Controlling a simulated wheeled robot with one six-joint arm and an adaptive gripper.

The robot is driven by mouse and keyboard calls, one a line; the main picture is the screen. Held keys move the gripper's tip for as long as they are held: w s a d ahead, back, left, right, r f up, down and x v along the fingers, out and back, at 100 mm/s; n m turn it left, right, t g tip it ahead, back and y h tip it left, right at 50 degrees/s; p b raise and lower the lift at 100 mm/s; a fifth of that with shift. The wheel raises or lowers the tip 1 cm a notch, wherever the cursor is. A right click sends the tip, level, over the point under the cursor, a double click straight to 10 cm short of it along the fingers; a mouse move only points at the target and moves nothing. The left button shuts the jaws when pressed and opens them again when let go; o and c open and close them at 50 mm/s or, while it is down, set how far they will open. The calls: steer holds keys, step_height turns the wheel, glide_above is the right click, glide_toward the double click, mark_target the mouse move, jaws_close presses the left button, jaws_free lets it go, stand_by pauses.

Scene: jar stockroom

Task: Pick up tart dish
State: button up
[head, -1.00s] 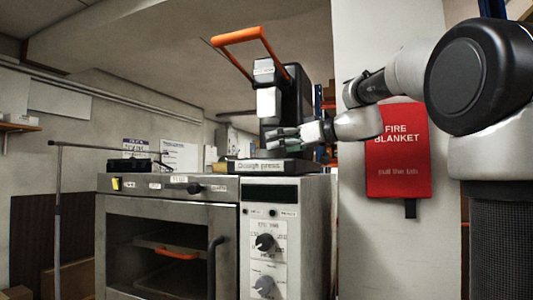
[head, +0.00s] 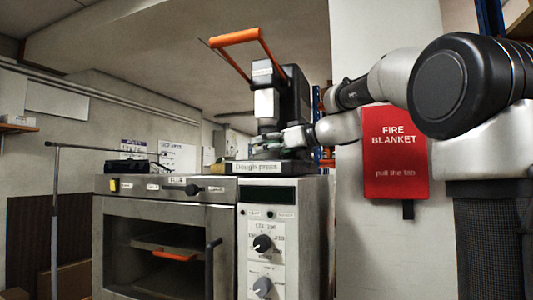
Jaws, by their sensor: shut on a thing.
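My gripper (head: 270,141) is at the dough press, just above the press's base and below its pale press head. It is small in the head view, seen from the side, and shut on the tart dish. The dish itself is too small and too hidden by the fingers and the press to make out. The dough press (head: 292,100) is black with a raised orange handle (head: 235,38) and a labelled base (head: 257,167).
The press stands on a steel oven (head: 150,232) with a control panel (head: 265,223). A black item (head: 135,166) lies on the oven top at left. A red fire blanket pouch (head: 394,155) hangs on a pillar (head: 365,235) behind my arm. A metal rail stand (head: 57,220) is at left.

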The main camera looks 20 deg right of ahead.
steer(key=shift+r, duration=0.15)
steer(key=shift+r, duration=0.6)
step_height(320, 180, up, 2)
steer(key=shift+r, duration=0.15)
steer(key=f+v, duration=0.2)
steer(key=v, duration=1.3)
steer(key=f+v, duration=0.2)
steer(key=v, duration=1.4)
steer(key=shift+s+d+f, duration=0.3)
steer(key=shift+s+d, duration=0.1)
steer(key=shift+s, duration=0.15)
